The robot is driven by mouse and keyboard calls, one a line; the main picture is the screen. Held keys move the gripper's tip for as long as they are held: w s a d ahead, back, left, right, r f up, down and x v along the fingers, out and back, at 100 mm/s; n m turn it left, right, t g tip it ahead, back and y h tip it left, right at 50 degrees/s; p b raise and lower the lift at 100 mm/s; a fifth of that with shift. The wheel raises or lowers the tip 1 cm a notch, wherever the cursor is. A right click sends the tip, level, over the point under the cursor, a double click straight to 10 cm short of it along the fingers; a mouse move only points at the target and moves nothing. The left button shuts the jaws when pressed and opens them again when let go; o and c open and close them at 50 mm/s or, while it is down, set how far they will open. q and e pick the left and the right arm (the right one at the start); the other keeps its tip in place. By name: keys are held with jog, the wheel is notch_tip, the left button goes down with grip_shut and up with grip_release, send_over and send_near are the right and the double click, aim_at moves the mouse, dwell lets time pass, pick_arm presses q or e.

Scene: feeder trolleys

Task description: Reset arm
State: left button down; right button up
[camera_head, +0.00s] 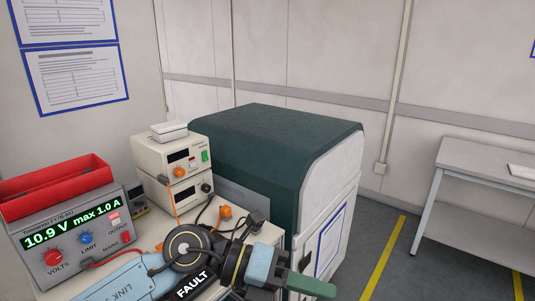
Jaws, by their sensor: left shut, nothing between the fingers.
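My left arm comes in from the lower left, with a light-blue link and a dark round joint. Its gripper (312,284) is at the bottom middle, shut and empty, with green fingers pointing right. It shows in front of the dark green and white cabinet's lower front, and I cannot tell the gap between them. My right gripper is not in view.
A power supply (75,231) with a red tray (50,186) on top stands at the left. Stacked beige instruments (172,166) are behind it. The large cabinet (270,140) fills the middle. A grey table (485,170) stands at the right, with bare floor between.

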pick_arm(q)
notch_tip(320, 180, up, 6)
jog(key=r+n+t+h, duration=0.1)
jog(key=n+t+h, duration=0.2)
jog(key=n+h, duration=0.25)
jog(key=w+a+r+n+t+y, duration=0.25)
jog(key=w+a+n+t, duration=0.45)
jog(key=n+t, duration=0.85)
jog(key=s+a+f+n+g+y, duration=0.1)
jog(key=s+a+f+n+y, duration=0.1)
jog(key=a+f+n+y, duration=1.7)
jog(key=s+a+f+n+g+h, duration=0.1)
jog(key=s+f+g, duration=0.55)
jog(key=s, duration=0.35)
jog(key=s+a+f+g, duration=0.2)
jog(key=s+f+g, duration=0.3)
jog(key=s+f, duration=0.4)
notch_tip(320, 180, down, 25)
jog(key=s+g, duration=0.1)
jog(key=s, duration=0.2)
jog(key=s+a+f+g, duration=0.1)
jog(key=s+a+f, duration=0.1)
jog(key=s+f, duration=1.2)
jog(key=shift+s+a, duration=0.4)
jog(key=shift+s, duration=0.65)
